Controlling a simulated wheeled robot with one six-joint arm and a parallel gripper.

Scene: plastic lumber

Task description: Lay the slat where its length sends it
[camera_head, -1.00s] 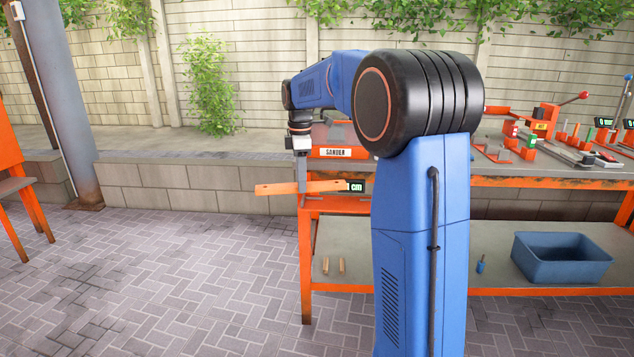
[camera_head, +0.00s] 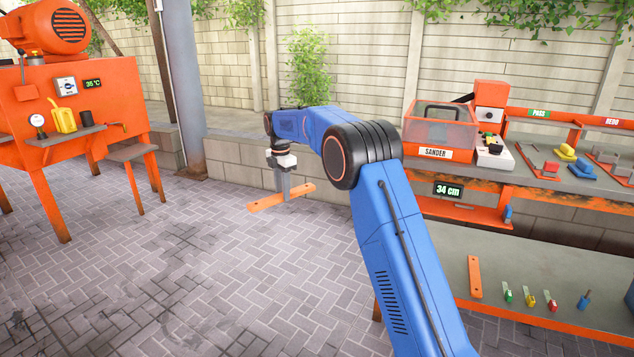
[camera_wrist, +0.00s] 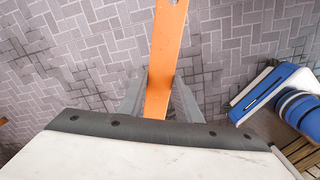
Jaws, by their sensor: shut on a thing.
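An orange slat (camera_head: 264,201) is held level in my gripper (camera_head: 287,195), above the paving and to the left of the bench. In the wrist view the slat (camera_wrist: 168,40) runs up from between the two grey fingers, which are closed on it. A display (camera_head: 448,190) under the bench's left end reads 34 cm. Another orange slat (camera_head: 474,277) lies on the lower shelf (camera_head: 530,260). Small holes show along the held slat in the wrist view.
An orange machine (camera_head: 70,150) with a 35 °C display and a small side shelf (camera_head: 134,152) stands at left. Paving between is clear.

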